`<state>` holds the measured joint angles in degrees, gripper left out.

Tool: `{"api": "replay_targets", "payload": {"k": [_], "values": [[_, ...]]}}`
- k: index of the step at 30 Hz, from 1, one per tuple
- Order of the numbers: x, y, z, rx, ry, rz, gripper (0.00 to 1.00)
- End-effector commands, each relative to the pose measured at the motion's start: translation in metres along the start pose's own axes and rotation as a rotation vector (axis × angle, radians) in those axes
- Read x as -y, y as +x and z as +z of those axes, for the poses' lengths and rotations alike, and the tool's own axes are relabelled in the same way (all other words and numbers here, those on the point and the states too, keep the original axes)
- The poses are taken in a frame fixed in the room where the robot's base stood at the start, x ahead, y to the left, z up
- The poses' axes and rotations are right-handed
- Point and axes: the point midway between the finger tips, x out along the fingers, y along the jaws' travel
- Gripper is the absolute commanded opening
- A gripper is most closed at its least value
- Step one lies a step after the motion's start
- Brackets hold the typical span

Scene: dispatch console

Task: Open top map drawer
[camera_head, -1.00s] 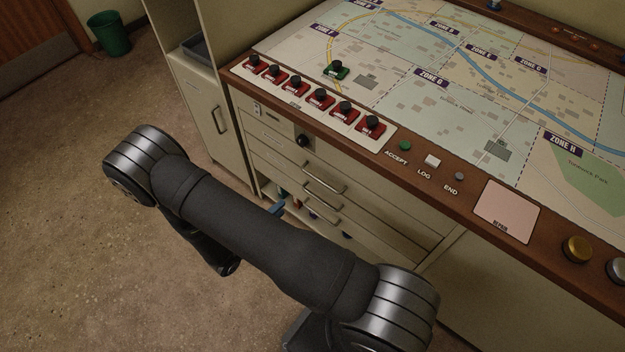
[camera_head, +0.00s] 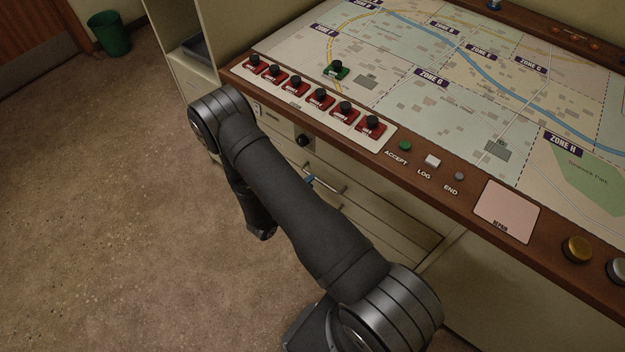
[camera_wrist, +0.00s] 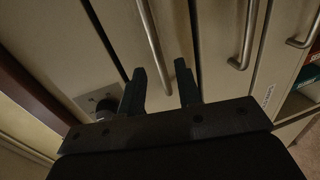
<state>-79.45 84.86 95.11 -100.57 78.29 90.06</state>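The top map drawer (camera_head: 345,187) is a cream front under the console's wooden edge, and it looks shut. Its metal bar handle (camera_wrist: 149,38) is the leftmost of several handles in the wrist view, and it also shows in the head view (camera_head: 330,187). My gripper (camera_wrist: 160,70) is open. Its two dark fingers point at the drawer front, with the lower end of the top handle showing between them. I cannot tell whether they touch it. In the head view only a small blue part of the gripper shows beside the handle; my arm hides the rest.
A black knob (camera_head: 303,140) on a grey plate sits just above the top drawer. A second handle (camera_wrist: 244,38) lies close to the right in the wrist view. Coloured items (camera_wrist: 310,75) show in an open space lower down.

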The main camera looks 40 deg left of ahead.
Motion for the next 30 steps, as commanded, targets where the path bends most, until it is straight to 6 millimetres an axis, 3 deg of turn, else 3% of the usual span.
{"api": "replay_targets", "payload": {"k": [7, 18, 23, 30], "values": [[0.0, 0.025, 0.0, 0.001, 0.0, 0.0, 0.31], [0.0, 0.03, 0.0, -0.001, 0.0, 0.0, 0.31], [0.0, 0.029, 0.0, -0.001, 0.0, 0.0, 0.02], [0.0, 0.029, 0.0, -0.001, 0.0, 0.0, 0.0]]}}
